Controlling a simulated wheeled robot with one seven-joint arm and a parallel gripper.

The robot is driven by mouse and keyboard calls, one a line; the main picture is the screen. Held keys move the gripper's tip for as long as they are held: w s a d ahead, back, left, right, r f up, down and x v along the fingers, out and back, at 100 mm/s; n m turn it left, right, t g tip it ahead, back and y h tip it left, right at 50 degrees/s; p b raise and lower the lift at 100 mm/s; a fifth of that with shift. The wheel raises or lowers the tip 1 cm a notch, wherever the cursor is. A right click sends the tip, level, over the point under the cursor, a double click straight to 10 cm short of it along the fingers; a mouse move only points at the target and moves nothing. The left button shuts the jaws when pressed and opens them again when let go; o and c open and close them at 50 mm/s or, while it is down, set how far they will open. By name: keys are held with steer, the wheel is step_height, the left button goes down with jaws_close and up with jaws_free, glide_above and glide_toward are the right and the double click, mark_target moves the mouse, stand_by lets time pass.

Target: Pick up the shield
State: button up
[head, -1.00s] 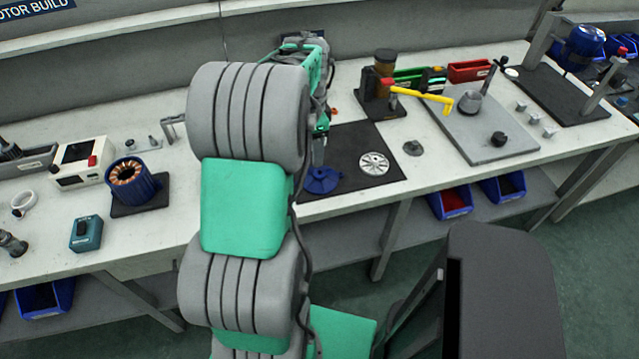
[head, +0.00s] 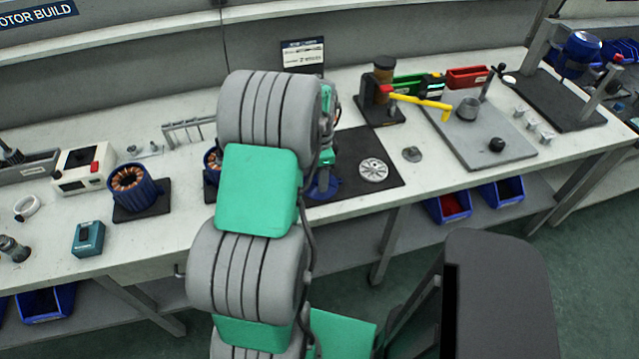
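A blue round flanged part (head: 332,190), which looks like the shield, lies on the black mat (head: 386,188) near its left front edge. My arm covers much of it in the head view. My gripper (head: 324,178) is mostly hidden behind my arm and points down at the blue part. It seems at or just above the part; contact and finger opening cannot be made out. A silver slotted disc (head: 373,170) lies on the same mat to the right.
A yellow-handled press (head: 383,90) stands behind the mat. A grey plate (head: 475,135) with a cup and black knob is at right. A copper-wound blue stator (head: 134,186) and a white box (head: 83,168) stand at left.

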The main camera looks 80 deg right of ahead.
steer(key=shift+a+f, duration=0.1)
jaws_close()
stand_by(0.3)
steer(key=shift+r, duration=0.3)
step_height(320, 180, up, 2)
steer(key=shift+r+b, duration=0.25)
steer(key=shift+b, duration=0.35)
steer(key=s+a+r+b, duration=0.2)
steer(key=s+a+r, duration=0.1)
steer(key=a+r, duration=0.7)
steer(key=a, duration=0.3)
steer(key=shift+s+a, duration=0.2)
steer(key=shift+s, duration=0.2)
